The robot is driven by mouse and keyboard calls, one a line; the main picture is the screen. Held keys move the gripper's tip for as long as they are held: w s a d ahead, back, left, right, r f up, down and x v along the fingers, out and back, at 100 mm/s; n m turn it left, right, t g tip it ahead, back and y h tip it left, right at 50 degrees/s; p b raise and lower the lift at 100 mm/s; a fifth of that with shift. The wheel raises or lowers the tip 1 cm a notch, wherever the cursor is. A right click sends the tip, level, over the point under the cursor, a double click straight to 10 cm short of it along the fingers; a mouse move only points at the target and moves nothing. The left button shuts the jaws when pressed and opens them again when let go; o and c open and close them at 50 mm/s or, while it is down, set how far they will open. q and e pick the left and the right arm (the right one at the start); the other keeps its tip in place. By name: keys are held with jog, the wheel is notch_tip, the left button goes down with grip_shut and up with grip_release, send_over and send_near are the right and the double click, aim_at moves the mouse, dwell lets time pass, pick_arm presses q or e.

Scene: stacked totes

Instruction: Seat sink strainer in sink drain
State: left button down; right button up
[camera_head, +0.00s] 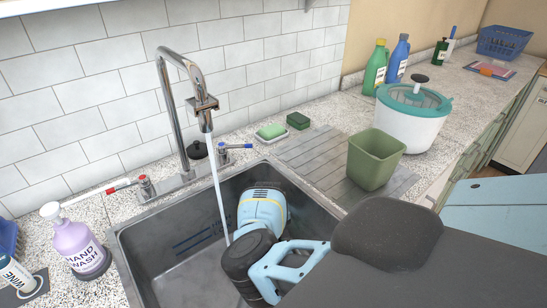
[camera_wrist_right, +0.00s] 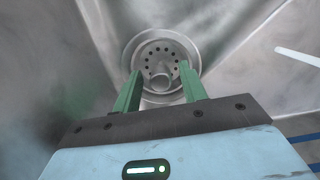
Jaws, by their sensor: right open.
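The sink strainer (camera_wrist_right: 160,52) is a grey metal disc with a ring of dark holes and a round central knob. In the right wrist view it lies within the wide metal ring of the sink drain (camera_wrist_right: 131,43). I cannot tell whether it sits fully flush. My right gripper (camera_wrist_right: 163,84) is open, its two green fingers apart on either side of the knob, in this view, and it holds nothing. In the head view my right arm reaches down into the sink (camera_head: 150,252) and hides the drain and fingertips. My left gripper is not in view.
The tap (camera_head: 166,95) runs a water stream (camera_head: 219,190) beside my right arm. A hand wash bottle (camera_head: 75,243) stands left of the sink. A green tub (camera_head: 374,160) and a white, teal-lidded bowl (camera_head: 412,121) stand right. A dark stopper-like item (camera_head: 197,150) lies behind the sink.

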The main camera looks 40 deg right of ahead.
jog(key=shift+f, duration=0.25)
notch_tip(320, 180, up, 8)
jog(key=w, duration=0.1)
jog(key=shift+p, duration=0.45)
jog(key=shift+f, duration=0.1)
